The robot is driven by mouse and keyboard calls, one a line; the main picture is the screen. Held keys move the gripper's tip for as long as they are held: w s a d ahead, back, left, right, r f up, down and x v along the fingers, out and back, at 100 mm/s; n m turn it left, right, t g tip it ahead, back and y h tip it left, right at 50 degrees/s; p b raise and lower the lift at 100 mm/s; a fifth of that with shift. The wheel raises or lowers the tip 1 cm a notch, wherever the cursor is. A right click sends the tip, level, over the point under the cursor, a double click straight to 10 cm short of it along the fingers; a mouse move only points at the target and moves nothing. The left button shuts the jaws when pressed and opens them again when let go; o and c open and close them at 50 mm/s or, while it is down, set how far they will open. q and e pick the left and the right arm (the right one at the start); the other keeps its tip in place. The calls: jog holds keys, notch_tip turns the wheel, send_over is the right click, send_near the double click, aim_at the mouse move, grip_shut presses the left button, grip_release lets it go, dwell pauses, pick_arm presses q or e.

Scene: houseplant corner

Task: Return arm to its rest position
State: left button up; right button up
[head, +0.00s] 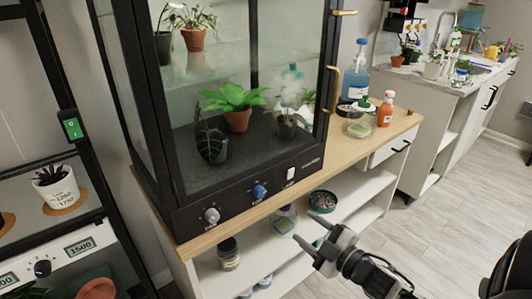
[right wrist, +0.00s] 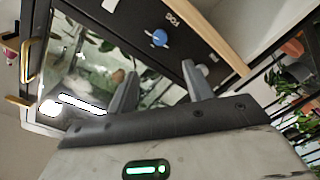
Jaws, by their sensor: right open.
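My right gripper (head: 301,226) is open and empty in the head view. It is in front of the wooden counter (head: 345,146) and the lower shelves, below the glass plant cabinet (head: 172,203). In the right wrist view its two fingers (right wrist: 158,67) stand apart with nothing between them. Beyond them the cabinet's black panel with a blue knob (right wrist: 159,38) shows tilted, with the blurred glass beside it. My left gripper is in neither view.
Jars and a bowl (head: 323,200) stand on the white shelves below the counter. A blue bottle (head: 355,78) and an orange bottle (head: 386,108) stand on the counter. A black rack (head: 75,150) with a potted succulent (head: 56,186) is at left. Grey floor (head: 440,225) is open at right.

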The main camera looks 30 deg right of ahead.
jog(key=s+a+f+m+g, duration=0.2)
jog(key=s+a+m, duration=0.1)
jog(key=a, duration=0.4)
jog(key=s+a+f+m+g, duration=0.2)
jog(key=s+a+f+m, duration=0.1)
jog(key=a, duration=0.4)
jog(key=s+a+f+m+g+y, duration=0.1)
jog(key=s+a+f+m+g, duration=0.1)
jog(key=a, duration=0.6)
jog(key=shift+s+f+m+g, duration=0.4)
jog(key=shift+s+f+g, duration=0.2)
jog(key=shift+s, duration=0.55)
